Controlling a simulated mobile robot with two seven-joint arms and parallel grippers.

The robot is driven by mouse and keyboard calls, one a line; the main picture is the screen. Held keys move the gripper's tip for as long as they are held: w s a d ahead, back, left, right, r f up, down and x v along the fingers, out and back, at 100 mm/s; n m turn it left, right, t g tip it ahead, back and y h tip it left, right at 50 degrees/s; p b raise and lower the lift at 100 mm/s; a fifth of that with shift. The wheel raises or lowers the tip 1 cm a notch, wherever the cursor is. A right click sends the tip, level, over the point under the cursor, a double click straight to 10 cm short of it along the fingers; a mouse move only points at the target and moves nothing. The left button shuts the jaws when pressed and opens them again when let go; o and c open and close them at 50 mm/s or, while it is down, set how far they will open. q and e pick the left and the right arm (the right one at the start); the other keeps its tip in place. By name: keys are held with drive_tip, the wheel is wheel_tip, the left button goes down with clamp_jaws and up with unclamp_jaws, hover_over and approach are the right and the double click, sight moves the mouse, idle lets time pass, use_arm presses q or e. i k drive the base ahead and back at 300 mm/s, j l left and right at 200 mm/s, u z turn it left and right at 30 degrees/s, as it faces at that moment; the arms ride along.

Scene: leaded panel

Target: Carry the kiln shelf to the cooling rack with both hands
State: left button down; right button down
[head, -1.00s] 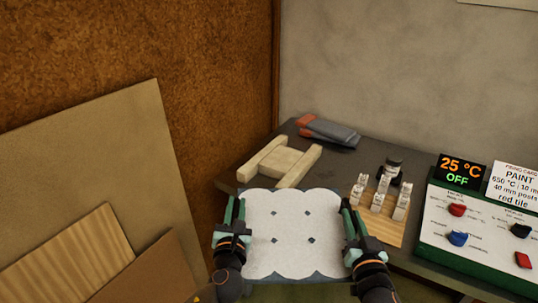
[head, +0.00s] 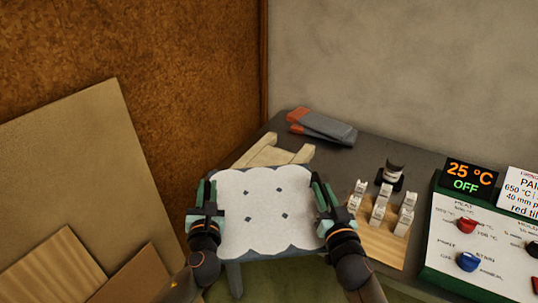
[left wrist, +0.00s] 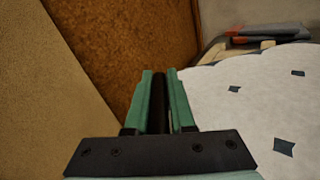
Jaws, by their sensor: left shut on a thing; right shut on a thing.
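The kiln shelf (head: 265,222) is a white slab with a scalloped blue-grey edge and small blue-grey diamonds, held out in front of me. It also shows in the left wrist view (left wrist: 230,110). My left gripper (head: 206,192) is shut at its left side, and my right gripper (head: 321,188) is shut at its right side. In the left wrist view my left fingers (left wrist: 160,85) close around a dark upright part. The cooling rack (head: 284,155) is a pale wooden frame on the table just beyond the shelf. The shelf hides its near part.
Right of the shelf a wooden board (head: 385,243) holds several small pale blocks, with a dark jar (head: 391,173) behind. A green-edged control panel (head: 470,250) reads 25 °C, OFF. Grey and orange gloves (head: 322,127) lie at the back of the dark table (head: 355,160). Boards (head: 70,190) lean at left.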

sight(270, 160)
drive_tip(key=i+l+u, duration=0.15)
drive_tip(key=i, duration=0.25)
drive_tip(key=i+l+u, duration=0.1)
drive_tip(key=i+l, duration=0.3)
